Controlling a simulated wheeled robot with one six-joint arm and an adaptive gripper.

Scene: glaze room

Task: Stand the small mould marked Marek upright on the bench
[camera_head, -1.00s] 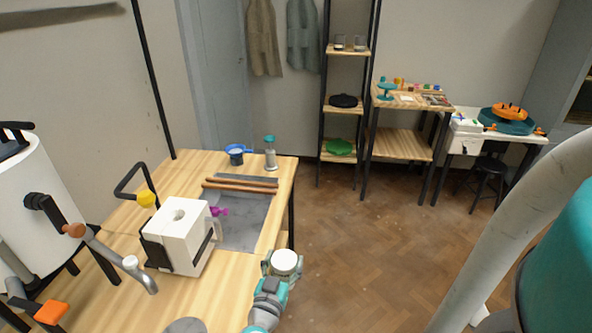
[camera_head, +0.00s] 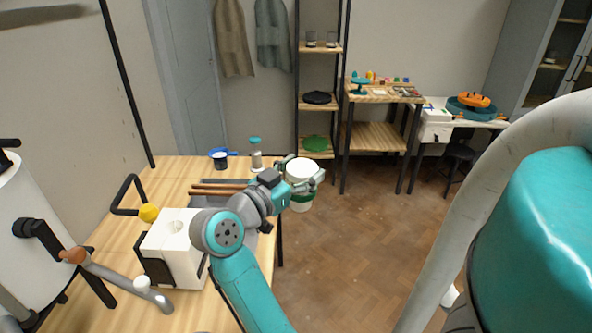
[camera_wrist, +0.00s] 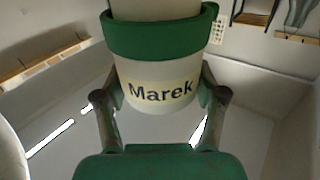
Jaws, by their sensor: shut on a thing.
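The small mould marked Marek (camera_wrist: 160,92) is white with a green band and a pale name label. My gripper (camera_wrist: 161,98) is shut on its sides in the wrist view. The label reads upright there, while the room behind appears upside down. In the head view the mould (camera_head: 300,170) is held in the air, apparently past the bench's right edge, over the floor. Its white end faces up and its green band is low. The wooden bench (camera_head: 205,307) is at the left.
A white block with black straps (camera_head: 172,243) stands on the bench, with a yellow knob (camera_head: 148,212) behind it. Bare wood shows at the bench front.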

